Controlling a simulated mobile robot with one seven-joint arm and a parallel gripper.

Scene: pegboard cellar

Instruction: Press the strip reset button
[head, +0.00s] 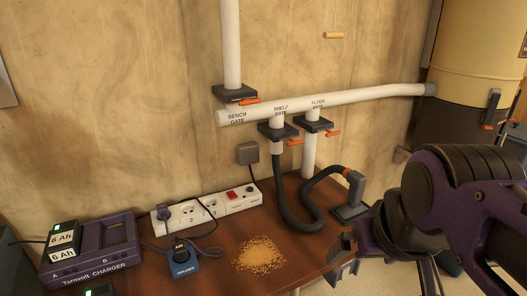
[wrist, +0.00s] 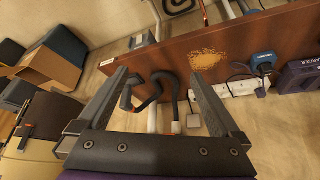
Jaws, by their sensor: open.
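The white power strip (head: 212,209) lies along the back of the brown bench against the wall, with sockets, a red switch (head: 232,195) and small markings near its right end. The reset button itself is too small to make out clearly. A dark plug sits in one socket. In the wrist view the strip (wrist: 238,88) shows small, to the right of the fingers. My gripper (wrist: 158,78) is open with nothing between its fingers. It is apart from the strip; in the head view my arm is at the right, well away from it.
A Tarnvolt charger (head: 92,250) stands left of the strip. A blue device (head: 183,262) and a sawdust pile (head: 259,255) lie in front. A black hose (head: 290,215) with a nozzle (head: 350,200) stands between strip and arm. White pipes (head: 320,104) with gates run above.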

